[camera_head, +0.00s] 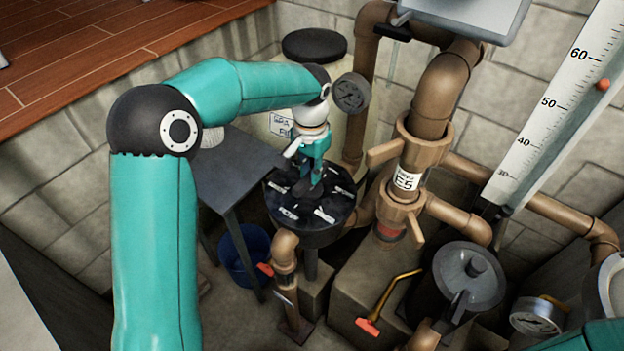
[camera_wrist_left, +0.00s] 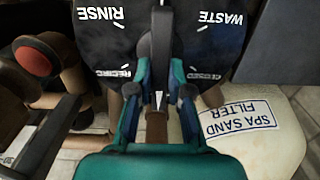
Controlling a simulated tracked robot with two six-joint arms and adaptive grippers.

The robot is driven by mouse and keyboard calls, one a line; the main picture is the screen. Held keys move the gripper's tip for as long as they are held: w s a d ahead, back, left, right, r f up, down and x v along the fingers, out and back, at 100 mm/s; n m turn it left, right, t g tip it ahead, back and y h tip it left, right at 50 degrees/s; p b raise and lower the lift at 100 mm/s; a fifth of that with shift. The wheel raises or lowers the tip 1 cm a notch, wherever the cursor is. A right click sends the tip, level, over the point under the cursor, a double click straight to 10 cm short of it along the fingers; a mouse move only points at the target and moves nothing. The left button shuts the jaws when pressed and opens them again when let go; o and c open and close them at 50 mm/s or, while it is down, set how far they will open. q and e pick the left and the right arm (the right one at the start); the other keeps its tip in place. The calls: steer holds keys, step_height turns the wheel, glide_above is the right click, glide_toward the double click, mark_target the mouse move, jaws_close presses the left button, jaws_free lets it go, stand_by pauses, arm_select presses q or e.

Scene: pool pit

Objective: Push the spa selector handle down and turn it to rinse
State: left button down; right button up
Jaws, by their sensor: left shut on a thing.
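The spa selector valve (camera_head: 285,222) is a dark round top with white position labels, near the middle of the head view. In the left wrist view, its plate (camera_wrist_left: 100,45) shows RINSE at upper left, WASTE at upper right, RECIRC at lower left and CLOSED at lower right. The dark selector handle (camera_wrist_left: 160,45) runs up the middle of that view, with a white pointer mark between the fingers. My left gripper (camera_head: 308,187) reaches down over the valve. In the wrist view its fingers (camera_wrist_left: 160,92) are shut on the handle. My right gripper is not in view.
A pale tank labelled spa sand filter (camera_wrist_left: 250,130) stands behind the valve. A grey table (camera_head: 235,170) and blue bucket (camera_head: 245,250) are at left. Brown pipes (camera_head: 440,95) and a lidded strainer (camera_head: 465,280) crowd the right.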

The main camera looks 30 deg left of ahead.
arm_select(q)
steer(key=m+p, duration=0.1)
steer(key=m, duration=0.2)
steer(key=shift+s+r, duration=0.1)
steer(key=m+p, duration=0.1)
steer(key=m, duration=0.2)
steer(key=shift+p, duration=0.3)
steer(key=m+p, duration=0.1)
steer(key=m, duration=0.3)
steer(key=shift+m, duration=0.3)
steer(key=shift+f+m+p, duration=0.2)
steer(key=shift+m+p, duration=0.15)
steer(key=shift+m, duration=0.35)
steer(key=c, duration=1)
jaws_free()
steer(key=shift+o, duration=0.2)
steer(key=shift+r, duration=0.1)
steer(key=shift+r, duration=0.1)
step_height(320, 180, up, 7)
steer(key=p, duration=0.5)
steer(key=shift+p, duration=0.3)
